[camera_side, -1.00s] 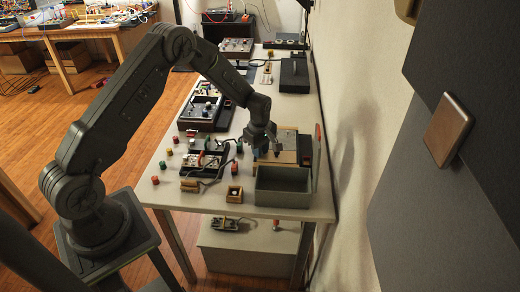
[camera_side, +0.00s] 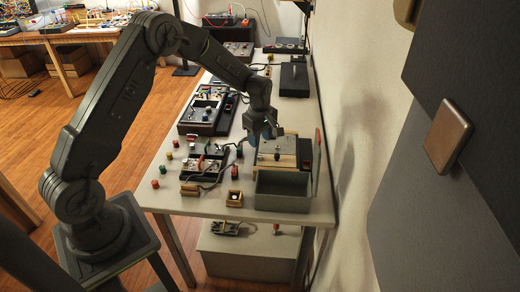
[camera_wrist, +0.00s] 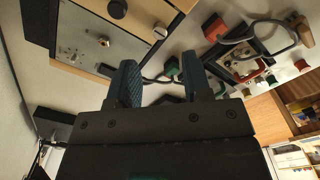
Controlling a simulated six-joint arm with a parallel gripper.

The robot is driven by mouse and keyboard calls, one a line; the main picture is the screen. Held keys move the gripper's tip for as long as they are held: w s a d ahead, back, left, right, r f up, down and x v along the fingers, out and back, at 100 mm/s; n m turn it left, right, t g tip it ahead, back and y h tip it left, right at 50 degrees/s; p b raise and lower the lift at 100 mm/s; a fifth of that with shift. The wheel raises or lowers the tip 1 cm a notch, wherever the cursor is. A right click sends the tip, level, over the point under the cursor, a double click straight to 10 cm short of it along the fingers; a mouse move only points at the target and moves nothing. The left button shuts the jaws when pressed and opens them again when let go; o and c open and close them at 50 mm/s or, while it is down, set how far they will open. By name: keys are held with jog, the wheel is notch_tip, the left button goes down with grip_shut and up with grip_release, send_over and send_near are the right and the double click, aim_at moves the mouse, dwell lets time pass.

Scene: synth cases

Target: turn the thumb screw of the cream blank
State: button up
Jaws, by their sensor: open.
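A cream, wood-toned panel strip (camera_wrist: 140,22) shows at the top of the wrist view. It carries a round black knob (camera_wrist: 117,8) and a small silver screw-like knob (camera_wrist: 160,30) near its right end. I cannot tell for sure which is the thumb screw. Beside the strip is a grey plate (camera_wrist: 85,35) with a silver knob (camera_wrist: 103,40). In the side view the framed panel (camera_side: 287,147) lies behind the grey bin. My gripper (camera_wrist: 160,72) is open and empty, its blue-grey fingers apart from the panel. In the side view my gripper (camera_side: 262,138) is above the panel's left edge.
A grey open bin (camera_side: 283,190) stands at the table's front right. A small wooden box (camera_side: 234,199) stands left of it. A black tray with clips (camera_side: 205,162), cables and several coloured caps lie to the left. The wall closes the right side.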

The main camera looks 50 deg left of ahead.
aim_at(260, 156)
notch_tip(260, 156, up, 7)
dwell(0.3)
jog(key=s+d+r+m+t, duration=0.1)
jog(key=s+d+r+m, duration=0.3)
jog(key=r, duration=0.3)
jog(key=s+d+r+m+t, duration=0.1)
jog(key=s+d+r+m, duration=0.25)
jog(key=s+r, duration=0.35)
jog(key=s+d+r+m+t, duration=0.1)
jog(key=s+d+m, duration=0.1)
jog(key=s+m, duration=0.3)
jog(key=s+d+r+m+t, duration=0.1)
jog(key=s+m, duration=0.4)
jog(key=s, duration=0.8)
jog(key=shift+d+r+m+t, duration=0.35)
jog(key=shift+d+t, duration=0.3)
jog(key=shift+t, duration=0.15)
